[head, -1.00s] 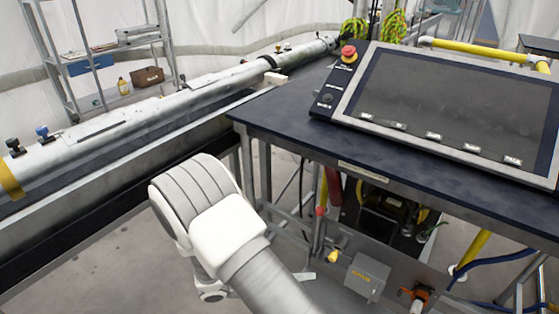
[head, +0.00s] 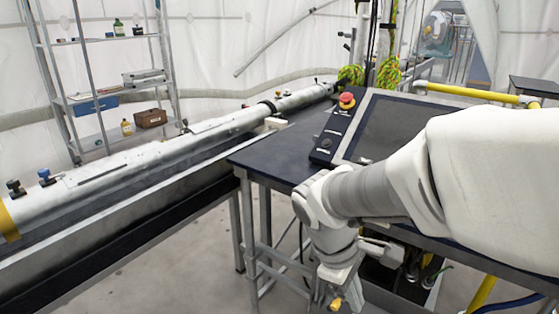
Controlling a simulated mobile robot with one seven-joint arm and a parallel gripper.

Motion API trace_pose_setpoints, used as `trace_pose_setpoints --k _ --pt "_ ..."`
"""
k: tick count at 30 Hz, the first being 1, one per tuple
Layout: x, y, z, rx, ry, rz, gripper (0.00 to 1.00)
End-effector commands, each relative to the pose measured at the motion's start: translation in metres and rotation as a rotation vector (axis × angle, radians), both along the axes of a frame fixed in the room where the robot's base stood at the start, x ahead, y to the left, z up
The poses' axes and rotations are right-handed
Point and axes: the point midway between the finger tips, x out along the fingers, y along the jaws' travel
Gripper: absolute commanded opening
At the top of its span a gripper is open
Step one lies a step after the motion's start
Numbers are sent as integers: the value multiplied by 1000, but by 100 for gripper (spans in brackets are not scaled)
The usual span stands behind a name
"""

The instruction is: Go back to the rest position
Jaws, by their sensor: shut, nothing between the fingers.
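My arm reaches in from the right edge of the head view, across the front of the console table. It bends down at the wrist, in front of the table's near edge. My gripper (head: 342,274) is at the lower end of the wrist, pointing down, below the tabletop level. It is small and partly hidden by the wrist, and it looks shut with nothing held.
The dark table (head: 262,158) carries a tilted console screen (head: 385,127) with a red button (head: 347,100), partly behind my arm. A long metal tube (head: 150,155) runs along the left. A shelf rack (head: 98,100) stands behind. Bare floor (head: 185,270) shows lower left.

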Motion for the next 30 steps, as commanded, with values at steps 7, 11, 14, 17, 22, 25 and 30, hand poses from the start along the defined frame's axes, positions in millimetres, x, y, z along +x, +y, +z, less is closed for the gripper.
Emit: trace_pose_setpoints --k 7,11,14,17,22,25,30 --pt "-28 -8 42 212 -248 -341 0" --pt "-42 -10 60 321 -367 -507 0" --pt "-51 -10 71 396 -449 -617 0" --pt "-59 -10 81 465 -520 -711 0" --pt "-68 -9 108 557 -607 -830 0" --pt "-68 -9 130 552 -600 -824 0" --pt "-68 -9 170 551 -600 -822 0"
